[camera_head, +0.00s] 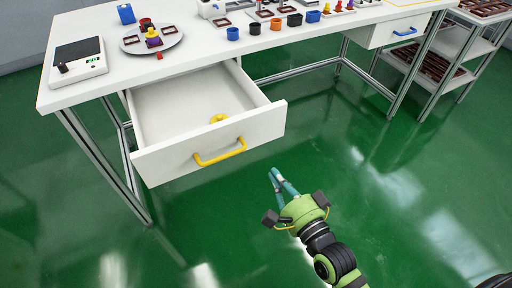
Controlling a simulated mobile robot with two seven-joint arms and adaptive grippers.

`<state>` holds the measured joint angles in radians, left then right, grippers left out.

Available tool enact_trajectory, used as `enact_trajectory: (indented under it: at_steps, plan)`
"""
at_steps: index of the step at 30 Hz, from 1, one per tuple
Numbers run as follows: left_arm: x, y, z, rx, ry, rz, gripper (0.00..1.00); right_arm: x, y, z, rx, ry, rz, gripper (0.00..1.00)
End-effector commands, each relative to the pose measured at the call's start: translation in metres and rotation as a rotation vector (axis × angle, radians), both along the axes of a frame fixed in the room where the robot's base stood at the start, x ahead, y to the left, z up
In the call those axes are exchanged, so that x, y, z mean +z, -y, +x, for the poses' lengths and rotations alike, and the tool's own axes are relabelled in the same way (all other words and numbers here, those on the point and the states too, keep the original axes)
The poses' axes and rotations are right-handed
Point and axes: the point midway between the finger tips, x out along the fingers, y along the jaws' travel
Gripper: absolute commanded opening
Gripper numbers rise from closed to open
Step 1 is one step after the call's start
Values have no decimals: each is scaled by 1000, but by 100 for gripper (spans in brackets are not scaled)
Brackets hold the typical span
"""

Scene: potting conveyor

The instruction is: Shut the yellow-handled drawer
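The white drawer (158,170) with the yellow handle (220,152) is pulled well out from under the left part of the white table. A small yellow object (218,118) lies inside it near the front wall. My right gripper (277,178) is in front of the drawer, a little right of and below the yellow handle in the view. It is apart from the handle. Its two teal fingers look slightly spread with nothing seen between them. My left gripper is not in view.
The white table (200,60) carries a scale (78,62), a round plate (130,46), a blue item (126,13) and several small coloured pots along its front. A shelf rack (480,48) stands far right. The green floor is clear.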

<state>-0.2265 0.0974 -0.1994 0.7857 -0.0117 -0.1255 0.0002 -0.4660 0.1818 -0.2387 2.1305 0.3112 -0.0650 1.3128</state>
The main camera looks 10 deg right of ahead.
Motion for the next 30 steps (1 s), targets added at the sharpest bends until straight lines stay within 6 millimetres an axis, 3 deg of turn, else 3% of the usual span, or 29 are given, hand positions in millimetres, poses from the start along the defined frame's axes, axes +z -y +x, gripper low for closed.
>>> enact_trajectory:
  at_steps: [9, 15, 21, 30]
  plan:
    - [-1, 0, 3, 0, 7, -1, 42, 1, -21, 67, -1, 3, 0, 0]
    - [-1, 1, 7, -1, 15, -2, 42, 0, -31, 96, 0, 0, -1, 0]
    - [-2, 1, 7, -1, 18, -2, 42, 0, -35, 109, 0, 0, -2, 0]
    - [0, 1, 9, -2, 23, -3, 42, 0, -36, 110, 0, -1, -3, 0]
